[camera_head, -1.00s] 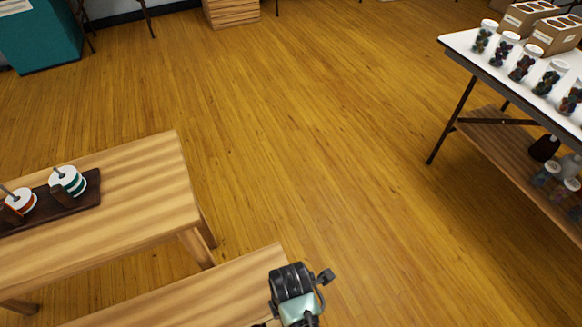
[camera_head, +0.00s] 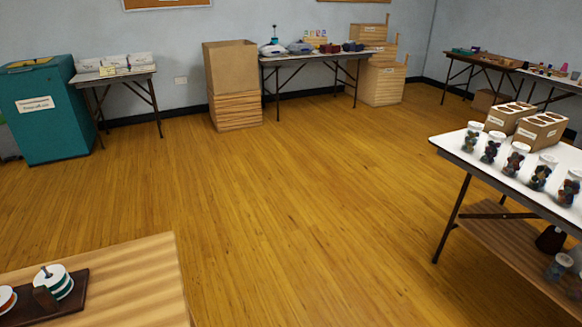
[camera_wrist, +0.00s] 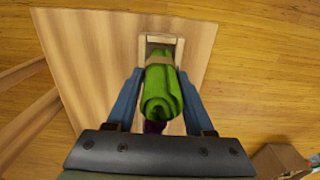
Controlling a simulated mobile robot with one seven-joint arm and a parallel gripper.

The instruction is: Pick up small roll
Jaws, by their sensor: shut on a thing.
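A bright green rolled piece of material (camera_wrist: 161,98) with a tan band around it shows in the wrist view. My gripper (camera_wrist: 160,76) is shut on it, with one blue finger on each side. The roll's near end faces the camera, and its spiral layers show. Beyond and partly behind the roll is a small pale wooden holder (camera_wrist: 177,47) on a wooden surface (camera_wrist: 85,45). I cannot tell whether the roll touches the holder. A dark purple thing (camera_wrist: 154,127) is partly hidden below the roll. The head view shows neither the roll nor my gripper.
A wooden table (camera_head: 120,270) with spools on a dark tray (camera_head: 70,303) is at the lower left in the head view. A white table (camera_head: 457,143) with jars and boxes stands at the right. The wooden floor (camera_head: 300,200) between them is clear.

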